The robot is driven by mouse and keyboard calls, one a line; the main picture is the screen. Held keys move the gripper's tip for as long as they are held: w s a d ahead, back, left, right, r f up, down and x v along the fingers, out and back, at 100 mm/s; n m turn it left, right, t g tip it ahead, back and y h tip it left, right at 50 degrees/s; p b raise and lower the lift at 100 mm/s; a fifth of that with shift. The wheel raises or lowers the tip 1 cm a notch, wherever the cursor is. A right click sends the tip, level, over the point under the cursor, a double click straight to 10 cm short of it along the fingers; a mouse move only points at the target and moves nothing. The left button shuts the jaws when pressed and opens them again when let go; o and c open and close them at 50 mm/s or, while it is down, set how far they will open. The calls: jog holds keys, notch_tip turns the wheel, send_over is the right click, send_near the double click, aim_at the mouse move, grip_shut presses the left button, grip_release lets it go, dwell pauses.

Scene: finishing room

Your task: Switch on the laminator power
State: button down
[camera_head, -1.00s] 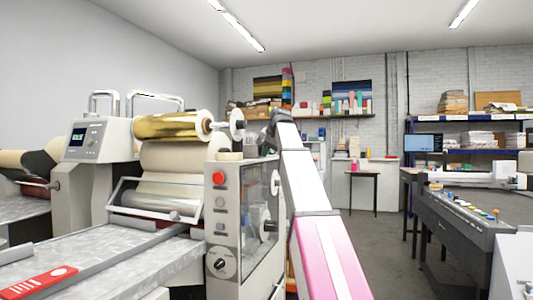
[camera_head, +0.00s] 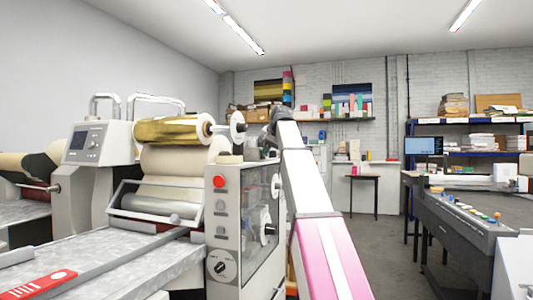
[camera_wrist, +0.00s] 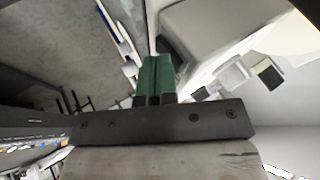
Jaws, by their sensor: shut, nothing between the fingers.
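The laminator (camera_head: 180,180) stands at left in the head view, with a gold film roll (camera_head: 172,129) on top. Its end panel carries a red round button (camera_head: 219,181), smaller buttons below it and a black rotary knob (camera_head: 220,267) low down. A control box (camera_head: 100,143) with a small grey screen (camera_head: 80,140) stands on its left side. I cannot tell which control is the power switch. My gripper (camera_wrist: 157,62) shows in the wrist view with its green fingers shut and empty. In the head view my arm reaches up beside the laminator's right side; the fingers are not clear there.
A flatbed machine (camera_head: 470,215) with coloured buttons stands at right. A small table (camera_head: 362,179) and stacked shelves (camera_head: 470,122) are at the back. Grey floor (camera_head: 375,240) is open between the laminator and the flatbed machine.

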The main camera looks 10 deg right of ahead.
jog(key=v, duration=1)
jog(key=shift+r, duration=0.2)
jog(key=shift+s+d, duration=0.1)
jog(key=shift+d, duration=0.05)
jog(key=d, duration=0.1)
jog(key=s+d+f, duration=0.1)
jog(key=d, duration=0.1)
jog(key=shift+s+d+f, duration=0.1)
jog(key=shift+s+f, duration=0.1)
jog(key=shift+s, duration=0.05)
jog(key=a+r+x, duration=0.1)
jog(key=a+x, duration=0.1)
jog(key=x, duration=1)
jog(key=shift+w+a, duration=0.3)
